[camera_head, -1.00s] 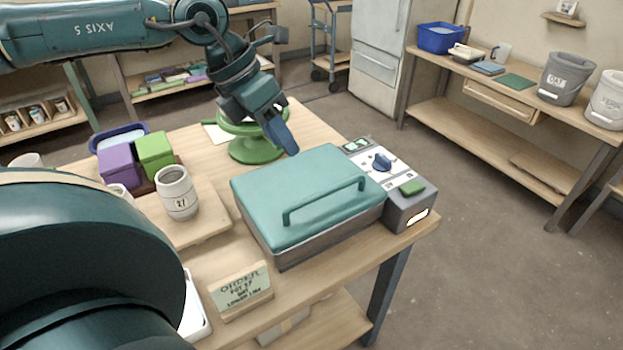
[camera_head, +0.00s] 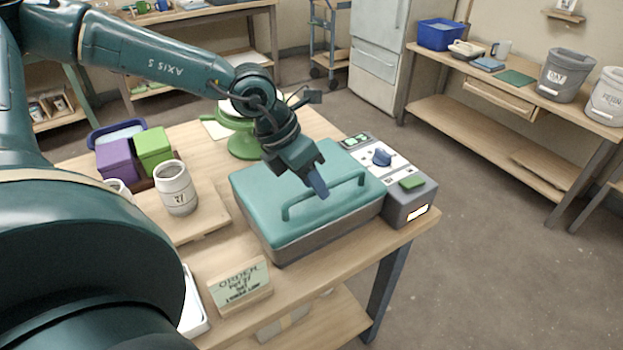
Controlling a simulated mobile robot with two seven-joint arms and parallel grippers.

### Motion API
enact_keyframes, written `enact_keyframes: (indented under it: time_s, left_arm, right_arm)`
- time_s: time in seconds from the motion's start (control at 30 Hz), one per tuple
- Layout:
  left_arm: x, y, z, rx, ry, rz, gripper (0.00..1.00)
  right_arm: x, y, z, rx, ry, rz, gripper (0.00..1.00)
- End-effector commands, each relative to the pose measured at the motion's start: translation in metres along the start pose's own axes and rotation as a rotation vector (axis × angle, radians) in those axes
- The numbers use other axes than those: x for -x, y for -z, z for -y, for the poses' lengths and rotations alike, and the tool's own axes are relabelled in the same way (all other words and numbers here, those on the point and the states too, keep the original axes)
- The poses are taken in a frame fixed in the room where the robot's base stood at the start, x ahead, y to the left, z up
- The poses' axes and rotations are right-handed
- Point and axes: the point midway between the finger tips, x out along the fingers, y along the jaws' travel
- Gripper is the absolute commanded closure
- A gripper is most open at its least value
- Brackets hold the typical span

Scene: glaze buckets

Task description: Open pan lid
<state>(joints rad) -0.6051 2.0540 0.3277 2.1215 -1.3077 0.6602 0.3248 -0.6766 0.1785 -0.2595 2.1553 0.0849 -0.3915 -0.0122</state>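The pan is a grey rectangular box with a teal lid (camera_head: 270,195) on the wooden table, and the lid lies shut on it. My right gripper is not in view; a large dark teal part of my own body fills the lower left.
A control box (camera_head: 409,202) with a blue knob adjoins the pan's right side. A green stand (camera_head: 242,143) is behind the pan. A cup marked 27 (camera_head: 177,188), a purple box (camera_head: 117,162) and a green box (camera_head: 153,151) stand left. An order sign (camera_head: 240,285) stands in front.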

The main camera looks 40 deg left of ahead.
Motion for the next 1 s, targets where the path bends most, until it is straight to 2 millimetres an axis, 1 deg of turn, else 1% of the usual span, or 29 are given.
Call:
enact_keyframes:
  time_s: [0.27, 0.6, 0.7, 1.0]
  left_arm:
    - [-0.0008, -0.0003, 0.0, -0.001, 0.0, 0.001, 0.66]
    - [-0.0007, -0.0001, 0.0, 0.0, 0.0, 0.0, 0.94]
    - [-0.0007, -0.0001, 0.0001, 0.0, 0.0, 0.0, 1.0]
    - [-0.0006, -0.0001, 0.0002, -0.001, 0.0, 0.0, 1.0]
  right_arm:
    - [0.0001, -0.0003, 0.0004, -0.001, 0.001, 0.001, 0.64]
    - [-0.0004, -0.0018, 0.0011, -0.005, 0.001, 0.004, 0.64]
    - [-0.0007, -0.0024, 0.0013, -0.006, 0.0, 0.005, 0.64]
    - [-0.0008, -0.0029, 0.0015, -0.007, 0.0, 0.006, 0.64]
